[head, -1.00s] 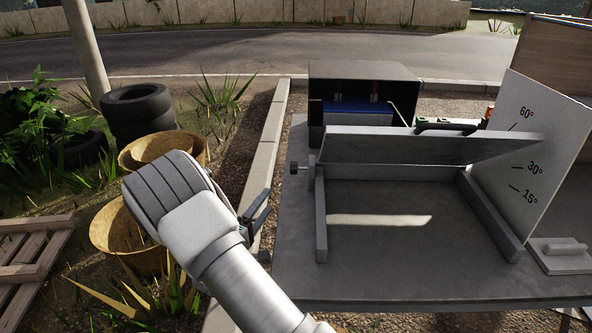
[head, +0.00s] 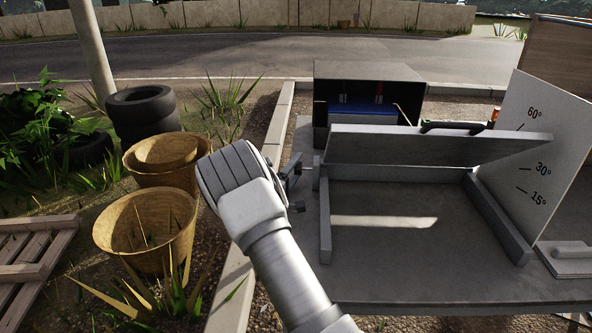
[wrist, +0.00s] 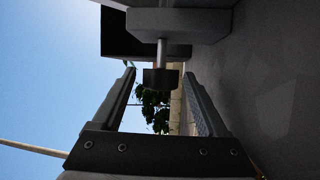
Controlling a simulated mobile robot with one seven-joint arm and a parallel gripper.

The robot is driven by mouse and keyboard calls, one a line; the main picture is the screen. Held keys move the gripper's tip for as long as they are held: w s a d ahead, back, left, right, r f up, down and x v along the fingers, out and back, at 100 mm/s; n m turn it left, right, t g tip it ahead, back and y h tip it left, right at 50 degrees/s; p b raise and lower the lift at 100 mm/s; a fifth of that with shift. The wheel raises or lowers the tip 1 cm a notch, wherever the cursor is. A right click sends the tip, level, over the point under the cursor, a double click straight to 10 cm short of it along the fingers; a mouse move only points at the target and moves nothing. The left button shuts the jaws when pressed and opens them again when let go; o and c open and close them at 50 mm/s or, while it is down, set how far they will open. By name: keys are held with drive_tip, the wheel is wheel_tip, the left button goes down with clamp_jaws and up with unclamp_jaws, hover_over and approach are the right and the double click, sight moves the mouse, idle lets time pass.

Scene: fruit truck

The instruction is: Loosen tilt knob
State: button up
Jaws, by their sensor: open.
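The tilt knob (wrist: 161,80) is a small dark block on a light metal shaft. In the wrist view it stands between the two fingertips of my gripper (wrist: 159,78), with a gap on each side. My gripper is open. In the head view my gripper (head: 293,186) is at the left side of the tilting frame, and I cannot make out the knob clearly beside its fingers.
An upright angle plate (head: 531,150) marked 15°, 30° and 60° stands to the right of the board. A dark open box (head: 372,72) is behind it. The grey table (head: 400,270) is clear in front. Baskets (head: 146,230) and tyres (head: 141,105) are on the left.

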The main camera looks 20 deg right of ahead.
clamp_jaws()
idle(0.4)
